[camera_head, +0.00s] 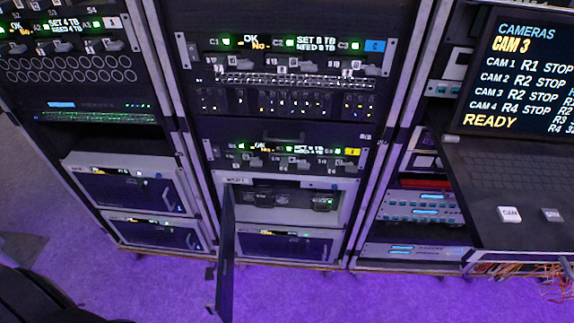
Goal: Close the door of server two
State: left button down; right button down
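An open server (345,205) with a light grey frame sits low in the middle rack, its dark inside showing several modules. Its dark door (227,250) is swung out from the left side of the opening and stands edge-on toward me, reaching down past the unit below. Small parts stick out at the door's near edge. The label at the server's top left is too small to read, so I cannot confirm its number. Neither gripper shows in the head view.
A shut server (285,245) sits directly below the open one. Two more shut servers (125,190) are low in the left rack. A console with a screen (525,75) and keyboard stands right, with loose cables (545,280) below. Purple floor (300,295) in front is largely clear.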

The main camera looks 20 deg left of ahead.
aim_at(224, 303)
jog(key=j, duration=0.55)
jog(key=k+j, duration=0.15)
jog(key=j, duration=1)
jog(key=k+u, duration=0.05)
